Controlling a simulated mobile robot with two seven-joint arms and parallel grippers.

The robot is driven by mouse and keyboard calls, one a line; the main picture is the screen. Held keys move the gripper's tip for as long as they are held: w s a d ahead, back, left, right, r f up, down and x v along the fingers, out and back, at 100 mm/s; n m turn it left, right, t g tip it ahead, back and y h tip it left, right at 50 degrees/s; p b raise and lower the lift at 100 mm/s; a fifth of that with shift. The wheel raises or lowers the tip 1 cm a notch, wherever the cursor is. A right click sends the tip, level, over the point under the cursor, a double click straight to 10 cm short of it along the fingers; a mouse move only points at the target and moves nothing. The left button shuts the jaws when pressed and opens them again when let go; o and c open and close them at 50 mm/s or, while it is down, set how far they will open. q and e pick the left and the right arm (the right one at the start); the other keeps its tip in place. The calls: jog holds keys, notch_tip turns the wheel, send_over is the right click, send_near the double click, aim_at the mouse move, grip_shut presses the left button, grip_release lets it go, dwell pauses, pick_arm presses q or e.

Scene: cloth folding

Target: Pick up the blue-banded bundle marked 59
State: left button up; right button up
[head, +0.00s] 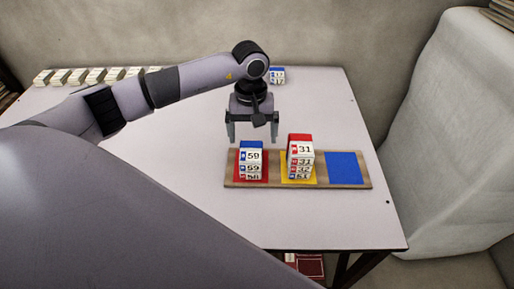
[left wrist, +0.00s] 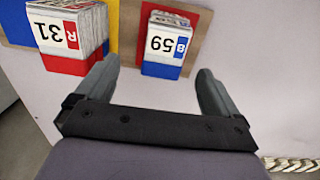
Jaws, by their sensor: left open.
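The blue-banded bundle marked 59 (head: 251,154) is on top of a stack on the red square at the left of a wooden board (head: 272,181). It also shows in the left wrist view (left wrist: 166,47), its blue side toward my gripper. My left gripper (head: 252,138) is open and empty, just above and behind this stack in the head view. In the left wrist view, its fingers (left wrist: 158,67) are spread wider than the bundle, which lies just beyond the tips. My right gripper is not in view.
A taller stack topped by a red-banded bundle marked 31 (head: 301,148) stands close by on the yellow square. The blue square (head: 344,168) is bare. Another blue-topped bundle (head: 277,75) is at the back, and several pale bundles (head: 75,76) line the back left.

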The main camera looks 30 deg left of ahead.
aim_at(251, 151)
pick_arm(q)
jog(key=shift+w+a+f, duration=0.1)
jog(key=shift+a+f, duration=0.05)
jog(key=shift+a, duration=0.2)
jog(key=f+p, duration=0.1)
jog(key=f, duration=0.5)
jog(key=shift+s+f, duration=0.2)
jog(key=c, duration=1.1)
